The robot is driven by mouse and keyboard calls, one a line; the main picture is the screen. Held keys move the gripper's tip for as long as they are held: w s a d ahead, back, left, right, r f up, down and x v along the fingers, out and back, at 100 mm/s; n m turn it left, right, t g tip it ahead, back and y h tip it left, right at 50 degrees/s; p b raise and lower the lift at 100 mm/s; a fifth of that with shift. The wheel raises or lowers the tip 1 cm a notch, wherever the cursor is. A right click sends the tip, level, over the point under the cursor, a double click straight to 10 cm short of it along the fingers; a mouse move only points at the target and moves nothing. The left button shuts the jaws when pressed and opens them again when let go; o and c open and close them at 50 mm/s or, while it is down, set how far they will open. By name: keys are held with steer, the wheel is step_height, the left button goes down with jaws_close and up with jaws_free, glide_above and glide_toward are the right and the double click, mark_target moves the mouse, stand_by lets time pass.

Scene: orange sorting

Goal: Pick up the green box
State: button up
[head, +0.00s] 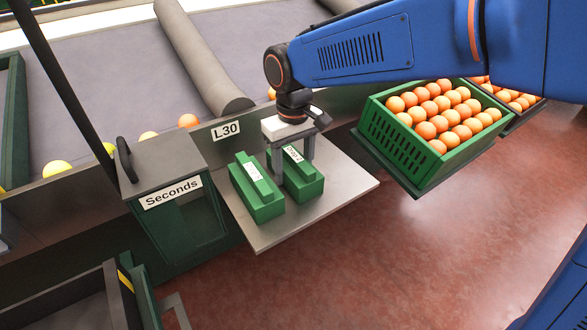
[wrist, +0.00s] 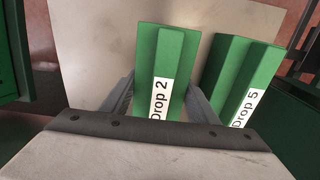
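Two green boxes with raised, labelled tops rest side by side on a metal shelf. The right one in the head view (head: 306,188) reads "Drop 2" in the wrist view (wrist: 173,52). The left one in the head view (head: 262,208) is the box marked "Drop 5" in the wrist view (wrist: 243,75). My gripper (head: 293,170) points down over the "Drop 2" box. Its fingers (wrist: 160,98) stand one on each side of that box, very near its sides. Whether they press on it cannot be made out. The box appears to sit on the shelf.
The metal shelf (head: 345,187) has bare room right of the boxes. A "Seconds" bin (head: 160,170) stands left of it. A green crate of oranges (head: 400,147) stands at the right.

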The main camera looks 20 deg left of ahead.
steer(key=shift+r, duration=0.1)
step_height(320, 180, up, 10)
steer(key=shift+f, duration=0.1)
stand_by(0.5)
